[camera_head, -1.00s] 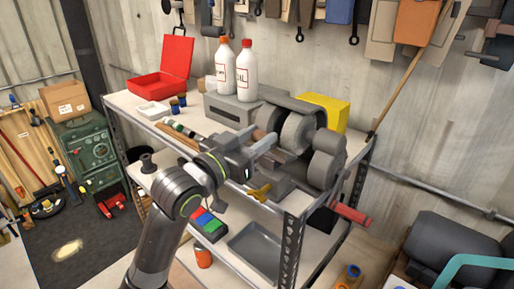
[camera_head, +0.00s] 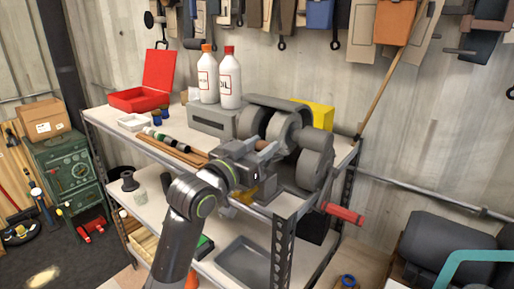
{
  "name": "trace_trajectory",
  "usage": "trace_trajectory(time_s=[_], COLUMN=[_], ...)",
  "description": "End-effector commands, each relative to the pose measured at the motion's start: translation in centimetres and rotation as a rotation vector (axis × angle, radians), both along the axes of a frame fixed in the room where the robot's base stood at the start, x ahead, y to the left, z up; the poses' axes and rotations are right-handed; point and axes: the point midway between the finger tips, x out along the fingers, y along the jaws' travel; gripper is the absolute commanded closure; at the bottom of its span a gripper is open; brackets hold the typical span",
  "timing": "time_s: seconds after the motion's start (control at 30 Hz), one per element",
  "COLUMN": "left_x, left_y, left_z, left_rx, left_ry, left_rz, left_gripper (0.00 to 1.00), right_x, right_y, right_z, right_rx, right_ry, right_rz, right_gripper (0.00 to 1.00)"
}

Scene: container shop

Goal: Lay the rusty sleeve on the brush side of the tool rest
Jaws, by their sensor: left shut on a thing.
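My left gripper (camera_head: 260,152) comes in from the lower left and is in front of the grey bench grinder (camera_head: 315,162) at the front right of the shelf top. A small rusty-brown piece, which looks like the rusty sleeve (camera_head: 262,145), shows at its jaws, which are shut on it. Most of the sleeve is hidden by the gripper. The grinder's wheels are just behind and to the right of the jaws. The tool rest is mostly hidden behind the gripper, and I cannot make out its brush side clearly. My right gripper is not in view.
Two white bottles (camera_head: 229,82), a red open box (camera_head: 148,88) and a white tray (camera_head: 134,122) stand on the shelf top. Thin brown strips (camera_head: 180,150) lie left of the gripper. A red handle (camera_head: 343,212) sticks out front right. A grey tray (camera_head: 248,258) lies below.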

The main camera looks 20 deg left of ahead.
Motion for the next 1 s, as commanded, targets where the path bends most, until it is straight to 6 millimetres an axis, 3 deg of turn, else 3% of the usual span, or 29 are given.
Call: trace_trajectory(time_s=[0.3,0.33,0.5,0.83,1.0], left_x=[0.1,0.1,0.1,-0.3,-2.2], left_y=[0.0,0.0,0.0,0.2,0.9], left_z=[-0.1,-0.1,-0.1,-0.3,-0.7], left_rx=[0.0,0.0,0.001,0.001,0.004], left_ry=[0.001,0.001,0.002,0.004,0.001], left_rz=[0.0,0.0,0.0,0.001,0.002], left_gripper=[0.89,0.6,0.39,0.39,0.39], right_x=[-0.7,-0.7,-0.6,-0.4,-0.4], right_y=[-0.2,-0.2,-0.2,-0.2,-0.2], right_z=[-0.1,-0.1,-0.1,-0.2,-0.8], right_rx=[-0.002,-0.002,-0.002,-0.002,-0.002], right_ry=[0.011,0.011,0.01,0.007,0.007], right_rz=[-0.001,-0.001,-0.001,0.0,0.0], right_gripper=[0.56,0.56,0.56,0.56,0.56])
